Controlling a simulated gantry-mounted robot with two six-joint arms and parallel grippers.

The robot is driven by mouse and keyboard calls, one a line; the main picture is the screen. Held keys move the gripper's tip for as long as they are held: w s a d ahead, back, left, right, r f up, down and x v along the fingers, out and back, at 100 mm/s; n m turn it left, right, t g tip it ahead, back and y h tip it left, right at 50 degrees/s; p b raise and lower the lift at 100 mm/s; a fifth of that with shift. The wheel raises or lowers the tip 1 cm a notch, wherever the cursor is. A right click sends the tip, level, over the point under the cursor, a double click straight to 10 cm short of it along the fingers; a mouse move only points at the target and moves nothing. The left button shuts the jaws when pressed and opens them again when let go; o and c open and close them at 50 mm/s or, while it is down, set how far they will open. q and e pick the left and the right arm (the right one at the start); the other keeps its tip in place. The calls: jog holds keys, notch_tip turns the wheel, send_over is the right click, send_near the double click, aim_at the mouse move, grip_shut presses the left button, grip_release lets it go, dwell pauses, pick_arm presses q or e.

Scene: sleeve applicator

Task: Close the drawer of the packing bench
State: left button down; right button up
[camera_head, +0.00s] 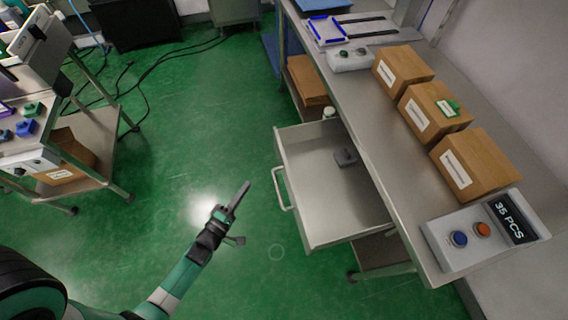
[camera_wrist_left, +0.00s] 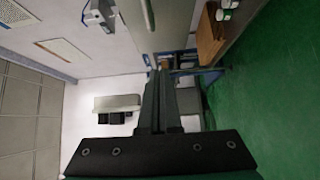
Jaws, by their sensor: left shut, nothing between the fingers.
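The packing bench (camera_head: 374,133) runs along the right side of the head view. Its drawer (camera_head: 310,179) is pulled out to the left, with a bar handle (camera_head: 283,188) on its front. A small dark grey object (camera_head: 346,157) lies inside the drawer. My left gripper (camera_head: 242,192) is shut and empty, left of the handle and apart from it, above the green floor. The left wrist view shows its closed fingers (camera_wrist_left: 158,100) from behind. My right gripper is in neither view.
Several cardboard boxes (camera_head: 472,163) and a counter unit (camera_head: 484,232) reading "35 PCS" stand on the bench top. Another workbench (camera_head: 84,143) is at the left, with black cables (camera_head: 146,72) on the floor nearby. The green floor (camera_head: 200,130) between the benches is mostly clear.

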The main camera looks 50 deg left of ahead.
pick_arm(q)
jog(key=w+d+b+x, duration=0.1)
jog(key=b+x, duration=0.4)
jog(key=x, duration=0.7)
jog(key=shift+w+d+b, duration=0.3)
jog(key=shift+w+d, duration=0.05)
jog(key=shift+d, duration=0.15)
